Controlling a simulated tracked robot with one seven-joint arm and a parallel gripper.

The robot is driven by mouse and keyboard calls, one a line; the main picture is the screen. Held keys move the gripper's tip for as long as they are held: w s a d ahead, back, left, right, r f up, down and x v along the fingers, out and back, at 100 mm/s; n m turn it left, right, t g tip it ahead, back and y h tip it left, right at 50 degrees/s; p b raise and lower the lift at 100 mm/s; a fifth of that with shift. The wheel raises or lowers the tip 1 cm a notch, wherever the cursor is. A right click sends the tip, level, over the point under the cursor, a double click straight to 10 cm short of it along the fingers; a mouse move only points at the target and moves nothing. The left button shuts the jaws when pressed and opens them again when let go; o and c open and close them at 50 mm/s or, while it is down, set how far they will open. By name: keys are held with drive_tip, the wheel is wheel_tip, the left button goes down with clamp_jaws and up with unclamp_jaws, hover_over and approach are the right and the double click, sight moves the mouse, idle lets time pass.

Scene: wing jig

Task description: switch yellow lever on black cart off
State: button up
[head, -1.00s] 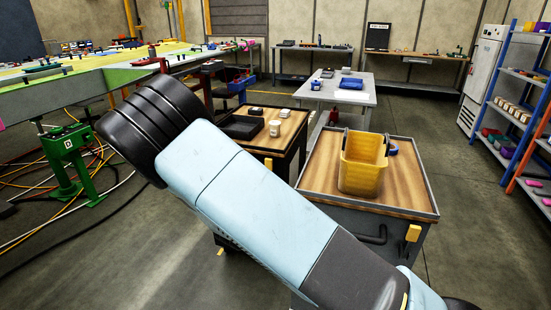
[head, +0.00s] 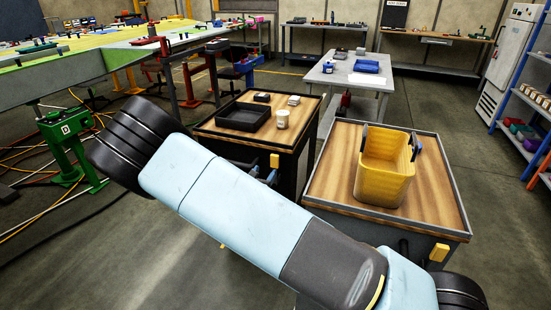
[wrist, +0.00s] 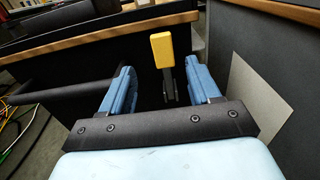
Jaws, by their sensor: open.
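The black cart (head: 230,137) stands left of centre in the head view, with a wooden top. Its yellow lever (head: 274,160) is on the side facing me. In the wrist view the lever (wrist: 162,50) has a yellow handle pointing up on a dark stem. My gripper (wrist: 160,68) is open, with one blue finger on each side of the lever in that view. Gaps show between the lever and both fingers; I cannot tell how deep it sits between them. In the head view the fingertips (head: 262,175) show just below the lever, and my arm hides the cart's lower part.
A second, grey cart (head: 330,205) stands close on the right, with a yellow bin (head: 384,170) on top and its own yellow lever (head: 439,252). A dark bar handle (wrist: 62,88) is left of my gripper.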

sight(274, 159)
drive_tip(key=x, duration=1)
drive_tip(key=shift+w+d, duration=0.25)
drive_tip(key=shift+w, duration=0.1)
drive_tip(key=shift+c, duration=0.2)
clamp_jaws()
